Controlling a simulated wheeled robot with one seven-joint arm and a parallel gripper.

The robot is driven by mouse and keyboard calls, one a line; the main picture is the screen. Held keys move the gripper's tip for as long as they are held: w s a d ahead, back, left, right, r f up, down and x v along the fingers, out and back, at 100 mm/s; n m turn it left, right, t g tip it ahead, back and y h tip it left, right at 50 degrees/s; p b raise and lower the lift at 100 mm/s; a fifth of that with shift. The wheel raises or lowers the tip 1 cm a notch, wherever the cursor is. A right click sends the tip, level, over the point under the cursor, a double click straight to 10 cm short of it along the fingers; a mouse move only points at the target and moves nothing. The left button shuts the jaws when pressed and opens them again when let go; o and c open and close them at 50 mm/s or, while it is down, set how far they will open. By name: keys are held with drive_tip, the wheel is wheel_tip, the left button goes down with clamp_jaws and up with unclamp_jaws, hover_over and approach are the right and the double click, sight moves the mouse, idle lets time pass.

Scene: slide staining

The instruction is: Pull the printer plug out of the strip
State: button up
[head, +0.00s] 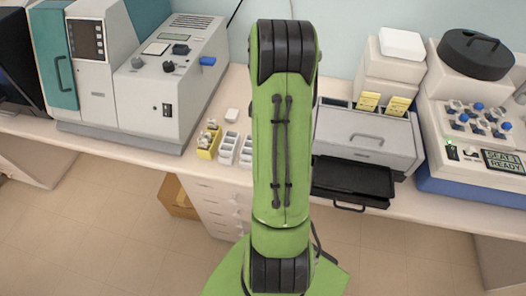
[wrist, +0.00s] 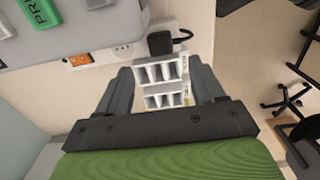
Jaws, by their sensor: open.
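A white power strip (wrist: 108,54) with an orange switch lies near the top of the wrist view. A black plug (wrist: 160,43) sits at its right end, with a black cord leading off to the right. My gripper (wrist: 159,66) is open, its two dark fingers apart. In the picture the plug lies just beyond the gap between the fingertips; contact does not show. In the head view my green arm covers the middle of the bench, and the plug, strip and gripper are hidden there.
White slotted racks (wrist: 163,70) show between the fingers; a yellow rack (head: 208,141) stands nearby. A grey machine (head: 365,135) with a black tray is right of my arm, a large analyser (head: 170,80) left. A grey device with a green label (wrist: 42,14) borders the strip.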

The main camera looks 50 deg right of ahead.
wheel_tip(320, 180, down, 9)
drive_tip(key=b, duration=0.7)
drive_tip(key=shift+c, duration=0.3)
idle(0.5)
clamp_jaws()
drive_tip(key=shift+r+p, duration=2.35)
drive_tip(key=shift+r, duration=0.75)
